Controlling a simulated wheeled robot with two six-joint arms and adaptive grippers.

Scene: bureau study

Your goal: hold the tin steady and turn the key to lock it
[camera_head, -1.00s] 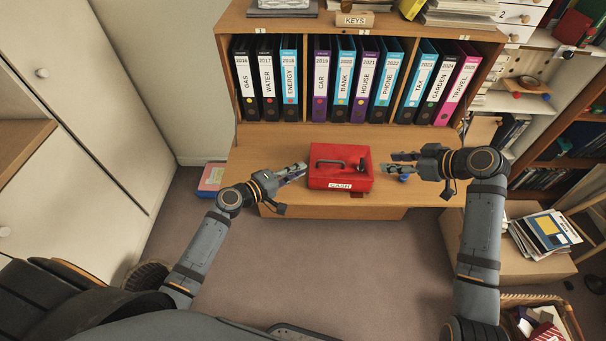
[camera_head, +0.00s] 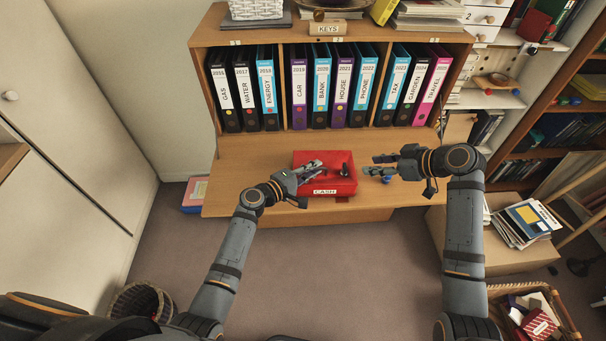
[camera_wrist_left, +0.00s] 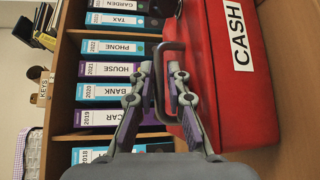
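The red cash tin (camera_head: 312,182) stands shut on the wooden desk flap, its CASH label facing the front. My left gripper (camera_head: 318,168) is over the tin's lid, fingers apart. In the left wrist view the dark lid handle (camera_wrist_left: 172,47) shows between the spread fingers of this gripper (camera_wrist_left: 160,90); I cannot tell whether they touch it. My right gripper (camera_head: 375,165) is open to the right of the tin, fingers pointing at it. A small blue thing (camera_head: 387,180) shows just below these fingers; I cannot tell whether it is the key. The lock is not clearly visible.
A row of labelled binders (camera_head: 340,90) stands in the shelf behind the tin. The desk flap (camera_head: 245,175) is clear to the left of the tin. A KEYS sign (camera_head: 327,28) sits on the shelf top. A cardboard box with papers (camera_head: 500,250) stands at the right.

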